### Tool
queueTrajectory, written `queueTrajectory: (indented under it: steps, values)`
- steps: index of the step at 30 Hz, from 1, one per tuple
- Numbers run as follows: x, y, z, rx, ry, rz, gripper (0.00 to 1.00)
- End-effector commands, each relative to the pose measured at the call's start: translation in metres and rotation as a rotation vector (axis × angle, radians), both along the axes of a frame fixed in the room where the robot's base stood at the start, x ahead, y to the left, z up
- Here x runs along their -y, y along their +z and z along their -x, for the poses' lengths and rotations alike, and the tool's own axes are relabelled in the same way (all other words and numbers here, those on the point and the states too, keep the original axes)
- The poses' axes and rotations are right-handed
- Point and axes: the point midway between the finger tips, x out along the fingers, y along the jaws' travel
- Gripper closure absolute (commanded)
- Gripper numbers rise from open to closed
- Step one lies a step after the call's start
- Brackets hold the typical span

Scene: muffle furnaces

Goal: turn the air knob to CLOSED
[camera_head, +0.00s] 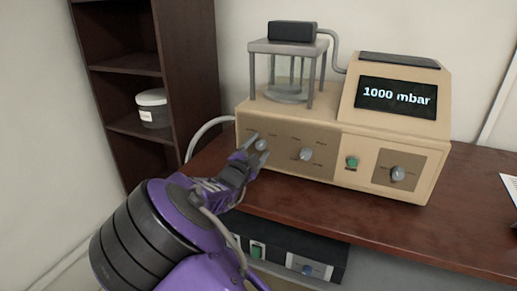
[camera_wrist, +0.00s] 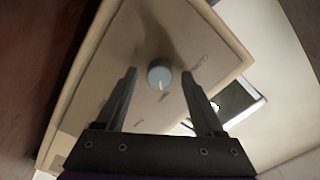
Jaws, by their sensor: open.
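A beige device (camera_head: 290,167) stands on the table with several grey knobs on its front panel. The leftmost knob (camera_head: 261,145) is right by my gripper (camera_head: 248,155); its labels are too small to read, so I cannot tell for sure that it is the air knob. In the wrist view a round grey knob (camera_wrist: 160,75) with a pale pointer mark shows between the two fingertips of my gripper (camera_wrist: 158,78). The fingers are spread, with a gap on each side of the knob. The gripper holds nothing.
Another knob (camera_head: 306,154), a green switch (camera_head: 352,162) and a right-hand knob (camera_head: 398,173) sit farther right on the front. A display (camera_head: 397,97) reads 1000 mbar. A dark unit (camera_head: 300,260) stands below the tabletop (camera_head: 400,225). A dark shelf (camera_head: 190,70) rises at left.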

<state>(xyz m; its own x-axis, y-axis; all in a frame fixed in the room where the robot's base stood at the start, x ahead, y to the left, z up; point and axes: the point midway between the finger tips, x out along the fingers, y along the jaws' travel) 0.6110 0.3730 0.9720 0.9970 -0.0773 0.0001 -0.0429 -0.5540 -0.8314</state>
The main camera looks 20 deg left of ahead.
Motion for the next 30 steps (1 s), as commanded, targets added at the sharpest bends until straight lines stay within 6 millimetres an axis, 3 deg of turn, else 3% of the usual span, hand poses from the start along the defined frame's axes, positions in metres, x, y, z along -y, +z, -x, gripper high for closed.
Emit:
queueTrajectory:
  steps: [5,16,30]
  values:
    - [0.0001,0.0000,0.0001,0.000,0.000,0.000,0.33]
    - [0.0002,-0.0001,0.0003,0.001,-0.001,0.000,0.99]
    - [0.0007,0.0019,0.0000,-0.005,-0.001,0.066,1.00]
